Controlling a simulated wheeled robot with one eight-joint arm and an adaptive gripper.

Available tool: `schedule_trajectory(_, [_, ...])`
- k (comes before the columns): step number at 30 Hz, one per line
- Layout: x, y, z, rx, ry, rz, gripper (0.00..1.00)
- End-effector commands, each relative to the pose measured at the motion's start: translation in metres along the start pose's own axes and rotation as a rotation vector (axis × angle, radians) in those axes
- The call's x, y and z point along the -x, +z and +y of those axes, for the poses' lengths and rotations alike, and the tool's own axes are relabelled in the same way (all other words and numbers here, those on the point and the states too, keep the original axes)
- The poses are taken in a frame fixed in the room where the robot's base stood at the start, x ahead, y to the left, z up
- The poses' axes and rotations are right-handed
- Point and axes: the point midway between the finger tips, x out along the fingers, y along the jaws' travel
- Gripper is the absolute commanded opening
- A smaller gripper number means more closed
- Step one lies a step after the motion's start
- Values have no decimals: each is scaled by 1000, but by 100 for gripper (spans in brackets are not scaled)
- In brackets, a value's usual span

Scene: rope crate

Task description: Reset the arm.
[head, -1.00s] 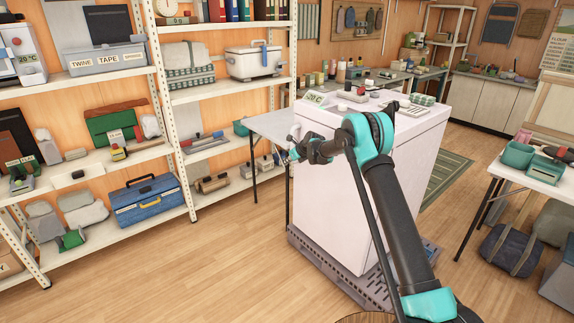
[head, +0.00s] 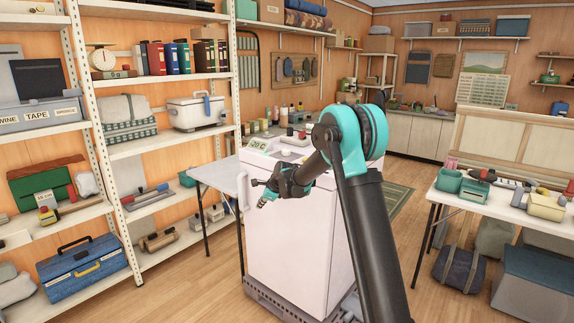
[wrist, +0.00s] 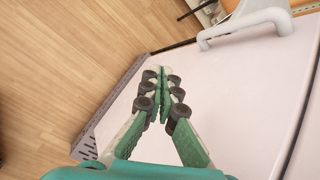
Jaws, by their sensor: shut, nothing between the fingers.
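My gripper (head: 264,195) is in front of the left part of the white cabinet (head: 290,232) in the head view, bent down to the left from the teal elbow of my arm. In the wrist view my gripper (wrist: 164,72) has its two green fingers meeting at the tips, with nothing between them. The white cabinet (wrist: 240,100) fills the background behind the fingers there, with a pale handle (wrist: 245,27) at the upper right, apart from the fingers.
Tall white shelves (head: 170,137) with boxes and a blue toolbox (head: 82,268) stand at the left. A white table (head: 500,207) with tools is at the right. Wooden floor (head: 190,295) is clear at the front left.

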Motion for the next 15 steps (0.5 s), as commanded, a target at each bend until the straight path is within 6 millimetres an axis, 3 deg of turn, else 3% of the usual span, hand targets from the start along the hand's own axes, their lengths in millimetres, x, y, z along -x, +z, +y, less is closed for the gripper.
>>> schedule_trajectory(1, [23, -15, 8, 71, -2, 22, 0])
schedule_trajectory(3, [50, -33, 19, 181, 0, 51, 0])
schedule_trajectory(8, [110, -76, 53, 432, 20, 119, 0])
schedule_trajectory(15, [188, -138, 124, 800, 88, 210, 0])
